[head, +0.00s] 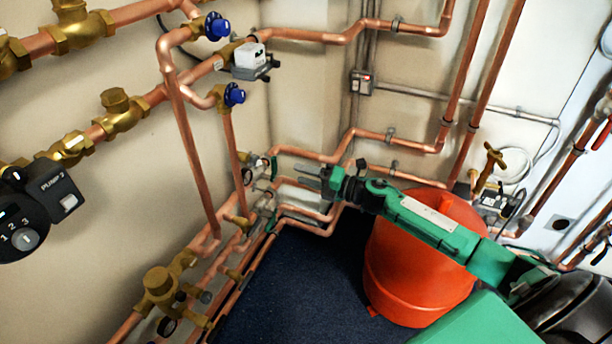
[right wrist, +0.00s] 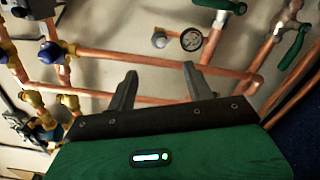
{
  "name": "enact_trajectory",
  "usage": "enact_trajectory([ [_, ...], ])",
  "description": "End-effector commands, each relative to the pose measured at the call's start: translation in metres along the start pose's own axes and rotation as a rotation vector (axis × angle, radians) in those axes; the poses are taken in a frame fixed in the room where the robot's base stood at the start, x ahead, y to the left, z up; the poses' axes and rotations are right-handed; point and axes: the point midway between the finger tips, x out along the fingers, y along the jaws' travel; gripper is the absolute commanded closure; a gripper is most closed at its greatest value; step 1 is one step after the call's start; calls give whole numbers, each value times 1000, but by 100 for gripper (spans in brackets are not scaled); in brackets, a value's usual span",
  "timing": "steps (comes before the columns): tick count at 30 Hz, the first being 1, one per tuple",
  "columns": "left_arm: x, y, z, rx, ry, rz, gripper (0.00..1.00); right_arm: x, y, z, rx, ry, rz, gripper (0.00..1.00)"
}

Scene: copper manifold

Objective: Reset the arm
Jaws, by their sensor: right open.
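My right arm is green and reaches in from the lower right in the head view. Its gripper (head: 308,177) is near the low copper pipes (head: 310,155) at the wall corner. In the right wrist view the gripper (right wrist: 160,80) has its two grey fingers spread wide with nothing between them. A copper pipe (right wrist: 200,68) runs across behind the fingers. Whether a finger touches it, I cannot tell. My left gripper is not in view.
An orange-red bucket (head: 420,270) stands on the dark floor (head: 300,285) below my right arm. Pipes with blue-capped valves (head: 217,27) line the left wall. A round gauge (right wrist: 191,40) and a green-handled valve (right wrist: 292,45) show in the right wrist view. A black pump controller (head: 30,215) is at far left.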

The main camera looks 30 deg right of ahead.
Motion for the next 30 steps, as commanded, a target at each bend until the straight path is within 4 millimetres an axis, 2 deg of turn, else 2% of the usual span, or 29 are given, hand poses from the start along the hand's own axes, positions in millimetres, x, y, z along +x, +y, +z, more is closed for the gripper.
enact_trajectory([
  [8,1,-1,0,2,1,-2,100,0,0,-1,4,-1,1,48],
  [11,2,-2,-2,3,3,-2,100,2,-2,-15,55,-13,7,48],
  [14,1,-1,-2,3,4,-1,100,4,-6,-48,193,-51,18,48],
  [20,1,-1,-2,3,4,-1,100,-5,-14,-142,670,-198,5,48],
  [27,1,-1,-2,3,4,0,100,-43,-13,-246,1278,-398,-98,48],
  [30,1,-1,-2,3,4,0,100,-61,-9,-279,1485,-470,-153,48],
])
